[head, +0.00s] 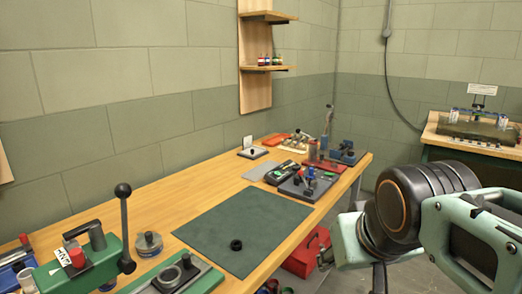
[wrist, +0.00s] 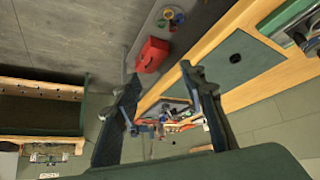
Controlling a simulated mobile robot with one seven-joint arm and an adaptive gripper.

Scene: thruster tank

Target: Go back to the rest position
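My gripper (wrist: 161,76) shows in the wrist view with its two dark fingers spread apart and nothing between them. It is in the air, away from the wooden workbench (head: 216,190), with the floor and bench edge beyond the fingers. In the head view my arm fills the right side, in front of the bench; the fingers cannot be made out clearly there. A black ring (head: 236,245) lies on the dark green mat (head: 245,215) on the bench; the ring also shows in the wrist view (wrist: 236,58).
A green lever press (head: 95,262) is at the front left. Small tools and trays crowd the bench's far end. A second station with a tank (head: 478,131) stands at the back right.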

